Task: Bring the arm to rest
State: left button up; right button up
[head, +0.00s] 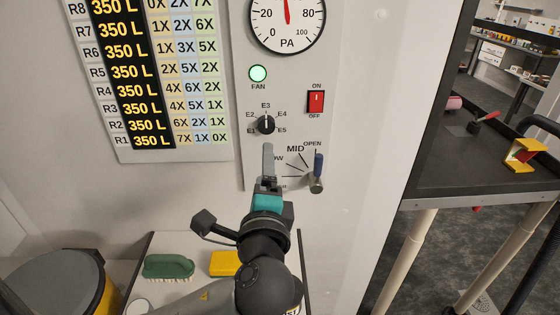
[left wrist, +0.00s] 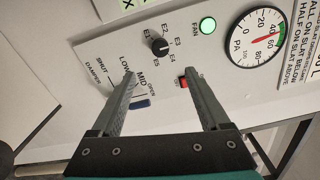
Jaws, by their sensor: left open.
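My left gripper (head: 268,160) is in front of the control panel, left of the damper lever. In the left wrist view its two fingers (left wrist: 160,78) stand wide apart with nothing held between them. The damper lever (head: 317,172) has a blue handle pointing up toward OPEN; its blue handle (left wrist: 141,104) also shows beside the left finger in the left wrist view. The gripper partly hides the damper scale's labels in the head view. Whether a finger touches the panel is unclear. My right gripper is in neither view.
The panel bears a selector knob (head: 266,124), a red switch (head: 316,101), a lit green FAN lamp (head: 258,73) and a pressure gauge (head: 287,20). Below are a green brush (head: 168,266) and a yellow block (head: 224,263). A dark bench (head: 425,185) stands at right.

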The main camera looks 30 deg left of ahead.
pick_arm(q)
jog(key=s+d+f+n+g+h, duration=0.1)
jog(key=s+f+n+g+h, duration=0.15)
jog(key=f, duration=0.55)
jog(key=s+d+f+n+g+h, duration=0.1)
jog(key=s+f+n+g+h, duration=0.2)
jog(key=f, duration=0.4)
jog(key=s+d+f+n+g+h, duration=0.2)
jog(key=s+d+f+n+g, duration=0.1)
jog(key=s+f, duration=0.3)
jog(key=s+d+f+n+g+h, duration=0.2)
jog(key=s+d+f+n+g, duration=0.15)
jog(key=s+f, duration=0.3)
notch_tip(320, 180, down, 27)
jog(key=s+g+b, duration=0.1)
jog(key=s+b, duration=0.1)
jog(key=b, duration=0.6)
jog(key=s+a+f+b, duration=0.1)
jog(key=s+f+b, duration=0.2)
jog(key=s+f, duration=0.4)
jog(key=s+a+f+g+b, duration=0.1)
jog(key=s+a+f+b, duration=0.1)
jog(key=s+f, duration=0.6)
notch_tip(320, 180, down, 6)
jog(key=shift+s+r+b, duration=0.15)
jog(key=shift+s+b, duration=0.15)
jog(key=shift+b, duration=0.6)
